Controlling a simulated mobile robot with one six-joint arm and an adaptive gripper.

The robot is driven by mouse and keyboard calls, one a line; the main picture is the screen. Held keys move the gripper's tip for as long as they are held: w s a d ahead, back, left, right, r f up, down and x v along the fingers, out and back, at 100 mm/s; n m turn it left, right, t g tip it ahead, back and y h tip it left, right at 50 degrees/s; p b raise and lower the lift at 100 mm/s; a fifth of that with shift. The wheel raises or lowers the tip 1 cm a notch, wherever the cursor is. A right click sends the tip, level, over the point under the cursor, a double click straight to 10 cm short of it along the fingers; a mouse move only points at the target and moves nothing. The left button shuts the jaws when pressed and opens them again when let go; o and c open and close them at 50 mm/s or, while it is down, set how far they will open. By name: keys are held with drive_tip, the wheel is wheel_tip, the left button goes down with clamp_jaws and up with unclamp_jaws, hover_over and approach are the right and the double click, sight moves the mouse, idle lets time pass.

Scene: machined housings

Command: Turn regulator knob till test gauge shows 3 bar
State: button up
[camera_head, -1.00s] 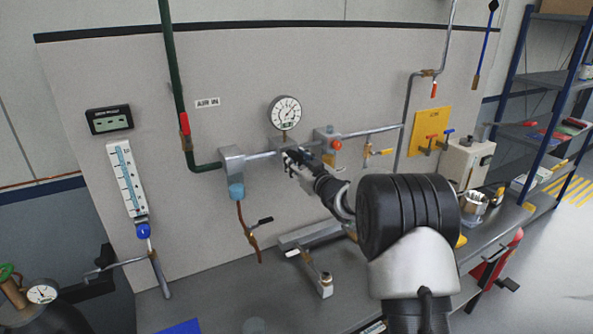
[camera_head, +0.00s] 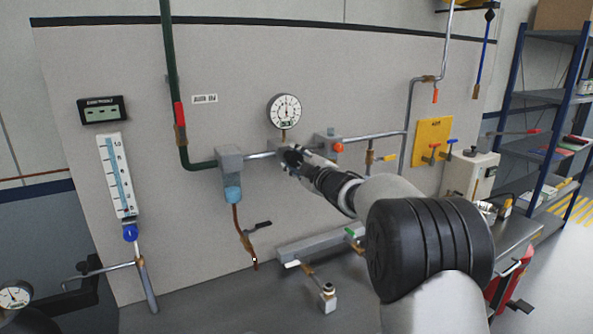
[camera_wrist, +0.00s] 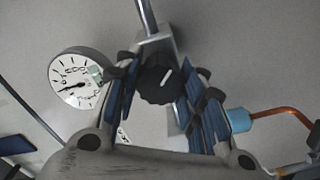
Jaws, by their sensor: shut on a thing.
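The test gauge (camera_head: 284,111) is a round white dial above the regulator on the panel. It also shows tilted in the wrist view (camera_wrist: 76,79). Its needle and figures are too small to read surely. The black regulator knob (camera_wrist: 156,82) has a white mark line and sits under a grey metal body. My gripper (camera_head: 288,157) is at the regulator below the gauge. In the wrist view its blue-padded fingers (camera_wrist: 158,94) stand on both sides of the knob and are shut on it. In the head view my gripper hides the knob.
A grey filter block with a blue bowl (camera_head: 232,193) hangs left of the regulator. A red-knobbed valve block (camera_head: 328,146) is close on the right. A copper pipe with a black-handled valve (camera_head: 246,236) hangs below. The bench top (camera_head: 208,310) is clear at front left.

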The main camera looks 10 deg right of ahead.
drive_tip(key=n+b, duration=0.3)
drive_tip(key=n, duration=0.1)
drive_tip(key=shift+f+n, duration=0.15)
drive_tip(key=shift+n, duration=0.25)
drive_tip(key=n+b, duration=0.2)
drive_tip(key=n, duration=0.2)
drive_tip(key=shift+r, duration=0.2)
drive_tip(key=o, duration=1)
drive_tip(key=shift+o, duration=0.2)
drive_tip(key=v, duration=1.2)
